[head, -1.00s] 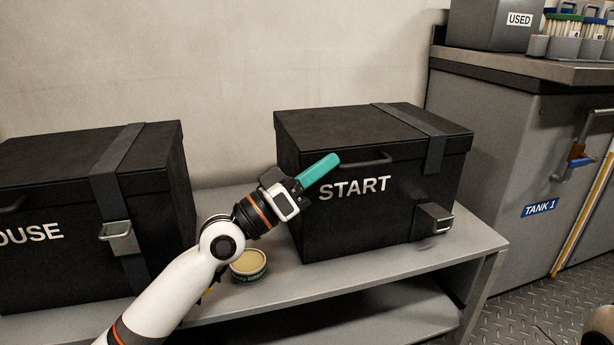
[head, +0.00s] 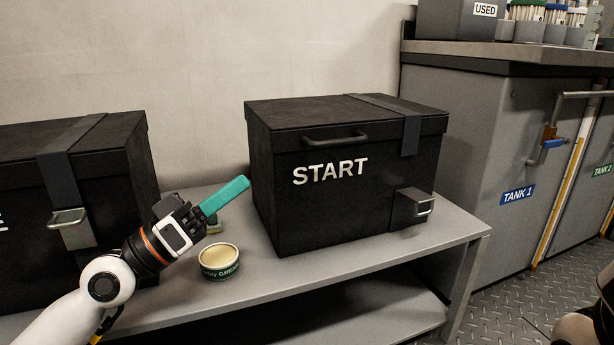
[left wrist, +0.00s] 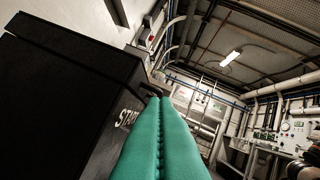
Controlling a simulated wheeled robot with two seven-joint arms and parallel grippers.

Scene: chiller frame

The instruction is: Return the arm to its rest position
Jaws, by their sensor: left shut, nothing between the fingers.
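My left gripper (head: 226,194) has teal fingers that are shut with nothing between them. It is in front of the gap between the two black boxes, above the shelf, and points up and to the right. It stands apart from the START box (head: 345,178), left of its front face. In the left wrist view the two teal fingers (left wrist: 160,140) lie side by side, with the START box (left wrist: 60,100) at the left. My right gripper is not in view.
A grease tin (head: 219,262) stands on the grey bench (head: 330,262) below my left gripper. Another black box (head: 105,180) with a latch stands at the left. A grey cabinet marked TANK 1 (head: 480,150) is at the right, with a USED bin (head: 455,20) on top.

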